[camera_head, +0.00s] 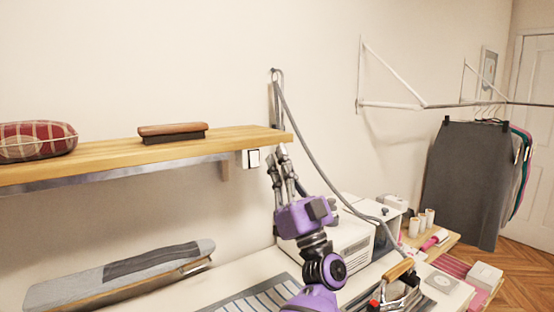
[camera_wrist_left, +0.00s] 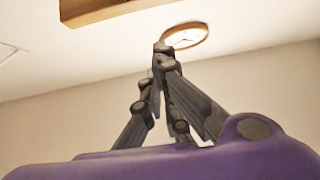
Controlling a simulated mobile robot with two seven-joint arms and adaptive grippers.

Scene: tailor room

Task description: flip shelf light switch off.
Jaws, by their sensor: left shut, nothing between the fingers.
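The light switch (camera_head: 253,158) is a small white plate with a dark outline, mounted just under the right end of the wooden shelf (camera_head: 235,137). Its rocker position is too small to tell. My left gripper (camera_head: 281,150) points up just right of the switch, close to the shelf's end. Its fingers are shut with nothing between them; whether they touch the shelf cannot be told. In the left wrist view the closed fingertips (camera_wrist_left: 162,48) point up, and a wooden edge (camera_wrist_left: 105,8), probably the shelf, shows above. The switch does not show there. My right gripper is not in view.
A plaid pincushion (camera_head: 37,141) and a brush (camera_head: 173,132) sit on the shelf. A grey hose (camera_head: 310,150) hangs from a wall hook behind my gripper. A white machine (camera_head: 338,241) and an ironing board (camera_head: 125,275) stand below.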

